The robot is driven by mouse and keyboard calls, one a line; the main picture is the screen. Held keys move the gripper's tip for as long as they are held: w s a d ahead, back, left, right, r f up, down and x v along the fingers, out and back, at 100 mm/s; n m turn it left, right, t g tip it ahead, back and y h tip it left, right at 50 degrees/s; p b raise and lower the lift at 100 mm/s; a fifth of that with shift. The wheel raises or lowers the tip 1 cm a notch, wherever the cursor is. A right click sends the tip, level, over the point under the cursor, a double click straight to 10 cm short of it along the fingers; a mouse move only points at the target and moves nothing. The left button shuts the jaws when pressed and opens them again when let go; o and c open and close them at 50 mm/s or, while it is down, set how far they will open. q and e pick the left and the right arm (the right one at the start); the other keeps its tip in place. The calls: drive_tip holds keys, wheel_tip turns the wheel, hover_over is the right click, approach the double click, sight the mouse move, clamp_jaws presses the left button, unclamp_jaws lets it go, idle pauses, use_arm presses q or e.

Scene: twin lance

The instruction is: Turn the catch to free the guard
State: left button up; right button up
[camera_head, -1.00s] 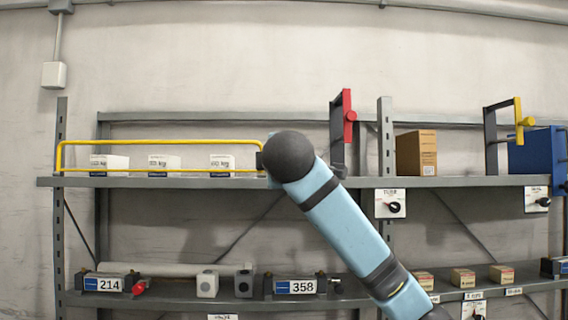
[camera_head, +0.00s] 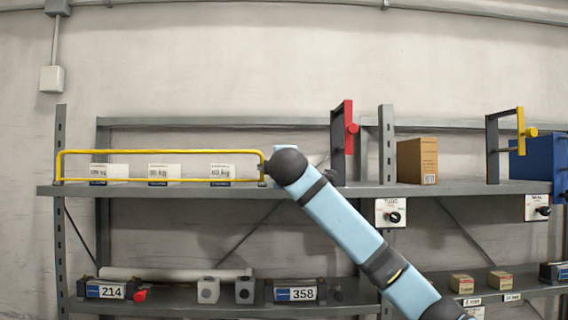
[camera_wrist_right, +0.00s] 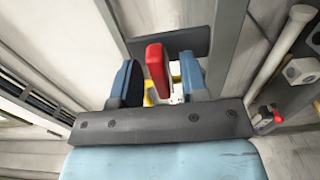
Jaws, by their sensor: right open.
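The yellow guard (camera_head: 160,152) is a long rail frame across the front of the upper shelf's left bay, closed at both ends. In the head view my right arm comes up from the lower right and its dark rounded joint covers the area beside the guard's right end. In the right wrist view my right gripper (camera_wrist_right: 159,78) is open, its two blue fingers on either side of a red bar (camera_wrist_right: 157,68). Gaps show beside the bar; I cannot tell if it is the catch. Yellow pieces show behind it. My left gripper is out of view.
White boxes (camera_head: 164,171) stand behind the guard. An upright grey bracket with a red bar (camera_head: 348,127) and a brown carton (camera_head: 417,161) stand to the right on the upper shelf (camera_head: 340,190). The lower shelf holds numbered units and a red knob (camera_head: 141,296).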

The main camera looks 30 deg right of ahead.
drive_tip(key=shift+w+d, duration=0.15)
drive_tip(key=shift+w, duration=0.05)
clamp_jaws()
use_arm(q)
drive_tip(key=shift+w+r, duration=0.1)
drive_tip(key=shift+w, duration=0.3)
